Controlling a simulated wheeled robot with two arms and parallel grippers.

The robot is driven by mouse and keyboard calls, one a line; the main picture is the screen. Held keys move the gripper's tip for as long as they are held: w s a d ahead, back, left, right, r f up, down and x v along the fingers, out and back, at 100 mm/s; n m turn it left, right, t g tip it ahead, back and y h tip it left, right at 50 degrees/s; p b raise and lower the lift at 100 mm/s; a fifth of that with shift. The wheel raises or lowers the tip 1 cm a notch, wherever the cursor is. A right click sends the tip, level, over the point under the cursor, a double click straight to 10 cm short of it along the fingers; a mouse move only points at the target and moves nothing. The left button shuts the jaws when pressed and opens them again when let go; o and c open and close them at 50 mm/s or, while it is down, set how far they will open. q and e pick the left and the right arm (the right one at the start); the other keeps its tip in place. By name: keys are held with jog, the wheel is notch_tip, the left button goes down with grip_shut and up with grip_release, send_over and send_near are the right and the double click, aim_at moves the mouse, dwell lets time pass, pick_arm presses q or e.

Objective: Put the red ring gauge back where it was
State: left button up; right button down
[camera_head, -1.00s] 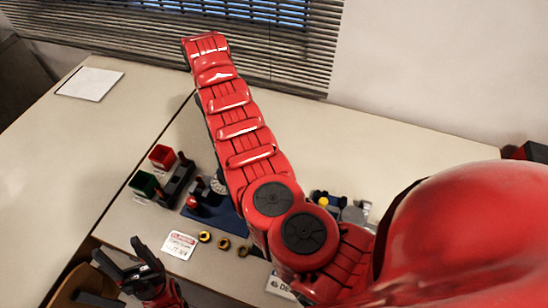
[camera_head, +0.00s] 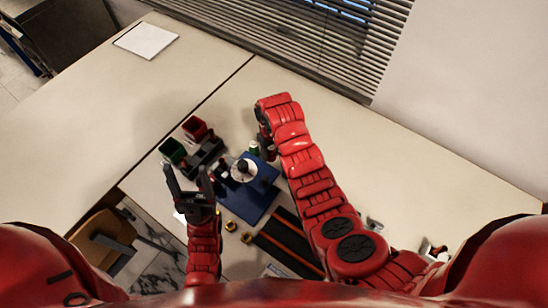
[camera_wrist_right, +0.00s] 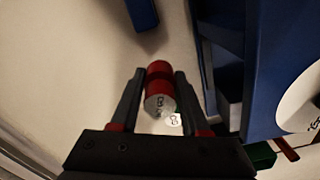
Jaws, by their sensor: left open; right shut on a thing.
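My right gripper (camera_wrist_right: 160,72) is shut on a red cylindrical gauge (camera_wrist_right: 159,88) with a grey, printed end face; no ring hole can be made out. In the head view my right arm reaches past the right side of the blue base plate (camera_head: 262,190), and its wrist largely hides the gripper. A red piece (camera_head: 270,153) shows beside that wrist, next to a small green and white piece (camera_head: 254,150). The green and white piece also shows below the held gauge in the right wrist view (camera_wrist_right: 173,120). My left gripper (camera_head: 188,180) is open and empty, left of the blue plate.
A white disc with a black knob (camera_head: 243,168) sits on the blue plate. A red bin (camera_head: 195,128) and a green bin (camera_head: 172,150) stand left of it. Brass rings (camera_head: 231,225) and a dark tray with orange stripes (camera_head: 288,241) lie nearer me.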

aim_at(271, 161)
jog(key=shift+f, duration=0.8)
jog(key=shift+f+p, duration=0.35)
jog(key=shift+p, duration=0.05)
notch_tip(271, 161, down, 2)
jog(key=shift+f, duration=0.2)
jog(key=shift+a+f, duration=0.1)
jog(key=shift+f, duration=0.05)
jog(key=shift+f, duration=0.2)
jog(key=shift+c, duration=1.9)
grip_release()
